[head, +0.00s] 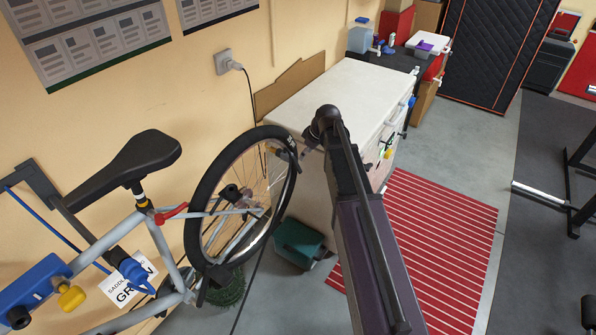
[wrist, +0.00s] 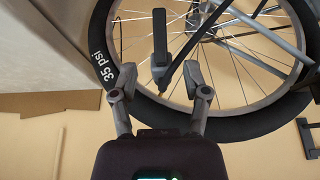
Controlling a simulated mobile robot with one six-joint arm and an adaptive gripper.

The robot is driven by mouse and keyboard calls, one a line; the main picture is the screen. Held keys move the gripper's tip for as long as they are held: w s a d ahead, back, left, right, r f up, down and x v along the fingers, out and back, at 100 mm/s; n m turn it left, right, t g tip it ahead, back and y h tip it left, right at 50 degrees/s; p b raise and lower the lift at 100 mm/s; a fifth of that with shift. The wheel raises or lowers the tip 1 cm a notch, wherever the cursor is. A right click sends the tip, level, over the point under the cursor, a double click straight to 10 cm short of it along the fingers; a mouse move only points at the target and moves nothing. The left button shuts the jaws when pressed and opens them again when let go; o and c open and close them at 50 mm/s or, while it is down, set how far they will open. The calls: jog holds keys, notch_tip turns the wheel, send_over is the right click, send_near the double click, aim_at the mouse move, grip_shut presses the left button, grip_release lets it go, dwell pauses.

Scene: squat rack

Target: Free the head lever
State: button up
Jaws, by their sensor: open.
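In the wrist view, a dark lever-like part (wrist: 159,40) stands out in front of the bicycle wheel's spokes. Its near end lies between the two fingers of my gripper (wrist: 160,76). The fingers are open, one on each side, and I see no clear contact. I take this part for the head lever; no label shows on it. The wheel's black tyre (wrist: 100,45) is marked 35 psi. In the head view, my gripper (head: 306,156) is at the right side of the wheel (head: 192,195), mostly hidden behind my arm's end.
A white-topped cabinet (head: 330,100) stands close behind the wheel. A teal box (head: 298,240) sits on the floor below. The grey bicycle frame (head: 160,245) with black saddle (head: 125,160) is at left, by a blue clamp (head: 35,290). Open floor and a red striped mat (head: 435,240) lie right.

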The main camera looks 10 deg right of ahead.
aim_at(298, 166)
jog(key=shift+b+x, duration=3.9)
jog(key=shift+x, duration=0.65)
grip_shut()
